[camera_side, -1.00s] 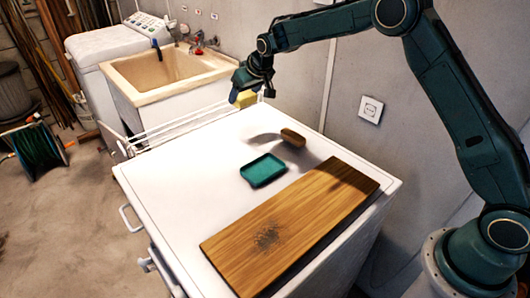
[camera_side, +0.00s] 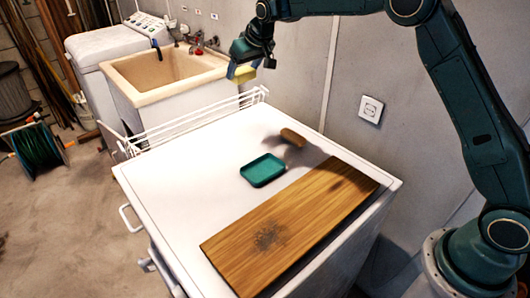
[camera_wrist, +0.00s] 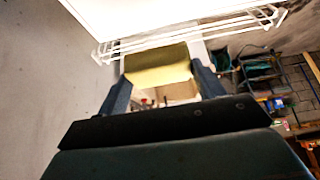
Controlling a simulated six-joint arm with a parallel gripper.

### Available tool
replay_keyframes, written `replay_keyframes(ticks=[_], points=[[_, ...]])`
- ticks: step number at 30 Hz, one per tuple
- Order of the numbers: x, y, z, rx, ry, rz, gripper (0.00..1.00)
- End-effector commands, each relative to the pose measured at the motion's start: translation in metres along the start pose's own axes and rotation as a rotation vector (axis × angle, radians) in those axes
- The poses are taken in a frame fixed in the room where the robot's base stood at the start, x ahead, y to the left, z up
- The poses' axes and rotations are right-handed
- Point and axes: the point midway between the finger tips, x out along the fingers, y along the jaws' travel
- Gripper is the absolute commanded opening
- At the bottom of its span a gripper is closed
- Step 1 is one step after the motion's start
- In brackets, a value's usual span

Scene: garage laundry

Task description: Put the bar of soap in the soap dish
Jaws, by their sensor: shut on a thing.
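My gripper (camera_side: 241,72) is up in the air beyond the far edge of the white worktop, in front of the sink. It is shut on a yellow bar of soap (camera_side: 245,74). In the wrist view the soap (camera_wrist: 160,67) sits between the two fingers. The teal soap dish (camera_side: 263,170) lies on the white top, empty, well below and to the right of my gripper in the side view. The dish does not show in the wrist view.
A brown brush-like block (camera_side: 293,137) lies behind the dish. A wooden board (camera_side: 290,225) covers the front right of the white top (camera_side: 180,185). A white wire rack (camera_side: 195,122) runs along the far edge. A beige sink (camera_side: 165,72) stands beyond. The left of the top is clear.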

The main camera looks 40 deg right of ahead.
Motion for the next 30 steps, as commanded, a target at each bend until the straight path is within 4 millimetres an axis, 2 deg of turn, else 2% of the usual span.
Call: replay_keyframes(ticks=[10,16,23,30], points=[[-0.003,-0.003,0.002,0.000,0.002,-0.001,0.43],[-0.013,-0.014,0.012,0.000,0.001,-0.003,0.43],[-0.036,-0.033,0.038,0.003,0.000,-0.005,0.43],[-0.063,-0.053,0.075,0.003,-0.001,-0.006,0.43]])
